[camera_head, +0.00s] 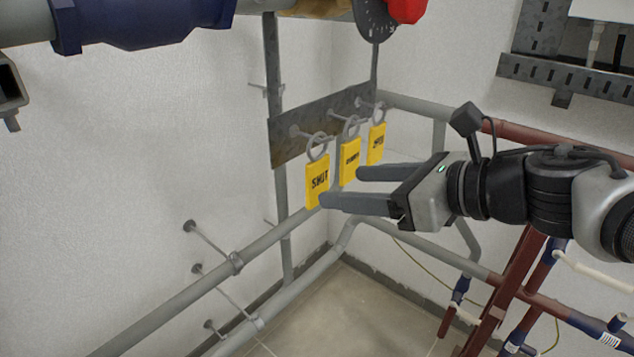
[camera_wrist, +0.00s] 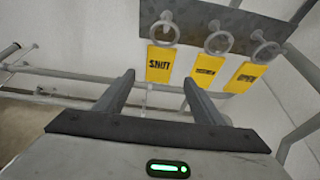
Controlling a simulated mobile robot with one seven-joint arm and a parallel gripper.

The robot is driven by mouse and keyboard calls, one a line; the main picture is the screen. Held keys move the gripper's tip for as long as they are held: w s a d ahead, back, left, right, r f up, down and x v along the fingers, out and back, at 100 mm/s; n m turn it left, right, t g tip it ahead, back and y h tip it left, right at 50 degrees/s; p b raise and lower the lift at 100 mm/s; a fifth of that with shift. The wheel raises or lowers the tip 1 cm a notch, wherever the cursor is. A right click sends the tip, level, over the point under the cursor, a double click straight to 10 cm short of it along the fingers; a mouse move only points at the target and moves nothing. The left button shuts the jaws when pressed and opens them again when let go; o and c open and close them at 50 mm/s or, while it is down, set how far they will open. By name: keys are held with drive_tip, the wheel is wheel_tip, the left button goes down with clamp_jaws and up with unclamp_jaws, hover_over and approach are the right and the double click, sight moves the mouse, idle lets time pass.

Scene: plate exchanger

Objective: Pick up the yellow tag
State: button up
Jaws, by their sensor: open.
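Three yellow tags hang by grey rings from pegs on a dark metal plate (camera_head: 290,150). The left tag (camera_head: 317,187) reads "SHUT"; the middle tag (camera_head: 350,165) and right tag (camera_head: 377,146) have lettering too small to read surely. In the wrist view the "SHUT" tag (camera_wrist: 159,64) is ahead and left, with the middle tag (camera_wrist: 206,72) and right tag (camera_wrist: 245,77) to its right. My gripper (camera_head: 340,186) is open and empty, its fingers pointing at the tags from the right. In the wrist view the fingertips (camera_wrist: 158,78) sit just below the "SHUT" and middle tags. Contact cannot be told.
Grey pipes (camera_head: 190,308) run along the walls below the tags. A red frame (camera_head: 510,285) with pipes stands at the lower right. A blue pipe fitting (camera_head: 140,22) and a red part (camera_head: 406,10) are above. The floor (camera_head: 345,310) is clear.

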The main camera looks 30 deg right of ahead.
sight(320, 176)
drive_tip(key=b+x, duration=0.2)
drive_tip(key=x, duration=0.6)
drive_tip(key=shift+a+r, duration=0.15)
drive_tip(key=shift+s, duration=0.1)
drive_tip(key=c, duration=1.1)
drive_tip(key=shift+r, duration=0.15)
drive_tip(key=shift+r+p, duration=0.4)
drive_tip(key=shift+r, duration=0.25)
drive_tip(key=s+d, duration=0.5)
drive_tip(key=s, duration=0.9)
drive_tip(key=s+d, duration=0.5)
drive_tip(key=s, duration=0.9)
drive_tip(key=s+d+b, duration=0.1)
drive_tip(key=s+d, duration=0.4)
drive_tip(key=s, duration=0.9)
drive_tip(key=shift+s+d, duration=0.15)
drive_tip(key=shift+d, duration=0.1)
drive_tip(key=shift+a, duration=0.1)
drive_tip(key=shift+w+a, duration=0.4)
drive_tip(key=shift+w, duration=0.7)
drive_tip(key=shift+w+a, duration=0.35)
drive_tip(key=shift+w, duration=0.8)
drive_tip(key=shift+w+a, duration=0.4)
drive_tip(key=shift+w, duration=0.7)
drive_tip(key=shift+w, duration=0.2)
